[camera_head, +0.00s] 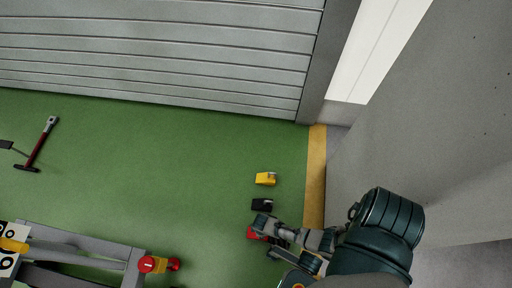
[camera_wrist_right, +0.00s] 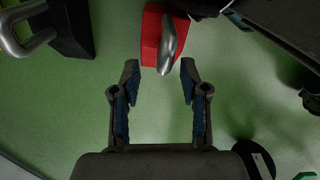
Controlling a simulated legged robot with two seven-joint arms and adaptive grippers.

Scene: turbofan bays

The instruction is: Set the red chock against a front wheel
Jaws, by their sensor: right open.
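The red chock (camera_head: 256,234) lies on the green floor, partly hidden by my right gripper (camera_head: 268,230) in the head view. In the right wrist view the red chock (camera_wrist_right: 151,38) has a grey metal handle (camera_wrist_right: 167,50). My right gripper (camera_wrist_right: 160,75) is open, its fingertips on either side of the handle's near end; I cannot tell whether they touch it. At the bottom left is a grey frame (camera_head: 90,247) with a red wheel-like part (camera_head: 150,264) at its corner. Whether this is a front wheel I cannot tell. My left gripper is not in view.
A black chock (camera_head: 261,204) and a yellow chock (camera_head: 265,179) lie in line beyond the red one. The black chock also shows in the right wrist view (camera_wrist_right: 70,28). A red-handled tool (camera_head: 38,147) lies at left. Green floor between is clear. A grey wall stands right.

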